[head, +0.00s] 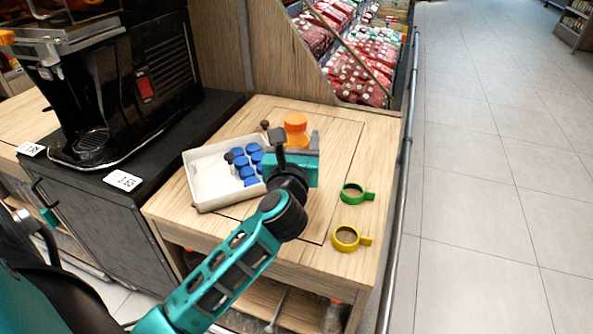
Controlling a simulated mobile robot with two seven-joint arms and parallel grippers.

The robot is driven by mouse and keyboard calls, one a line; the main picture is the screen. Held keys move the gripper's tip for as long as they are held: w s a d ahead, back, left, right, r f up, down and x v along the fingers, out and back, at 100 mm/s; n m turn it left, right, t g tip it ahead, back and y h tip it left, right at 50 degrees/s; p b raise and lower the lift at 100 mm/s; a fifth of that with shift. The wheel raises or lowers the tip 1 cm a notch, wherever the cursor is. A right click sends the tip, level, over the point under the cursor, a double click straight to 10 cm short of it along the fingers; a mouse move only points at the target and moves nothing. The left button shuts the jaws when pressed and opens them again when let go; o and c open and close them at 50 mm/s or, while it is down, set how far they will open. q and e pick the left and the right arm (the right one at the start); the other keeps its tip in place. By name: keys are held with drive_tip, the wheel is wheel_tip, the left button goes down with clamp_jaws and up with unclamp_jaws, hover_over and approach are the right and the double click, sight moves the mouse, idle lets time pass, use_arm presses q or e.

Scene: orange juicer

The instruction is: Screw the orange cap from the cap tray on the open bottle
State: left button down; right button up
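An orange cap-like piece (295,124) shows at the back of the wooden table, just right of the white cap tray (205,163). The tray holds several blue caps (250,182) on its right side. My gripper and wrist hide part of the tray and table. I cannot make out an open bottle. My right gripper is not in view.
A green ring (356,194) and a yellow ring (350,238), each with a handle, lie on the table's right side. The black juicer (125,85) stands left on a dark counter. Red bagged goods (355,75) are behind. The grey floor at right is clear.

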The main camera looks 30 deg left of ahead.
use_arm(q)
drive_tip(key=shift+f, duration=0.1)
drive_tip(key=shift+f+b, duration=1.3)
drive_tip(key=shift+f, duration=1.4)
drive_tip(key=shift+f, duration=0.1)
drive_tip(key=shift+f, duration=0.15)
drive_tip(key=shift+c, duration=1.1)
unclamp_jaws()
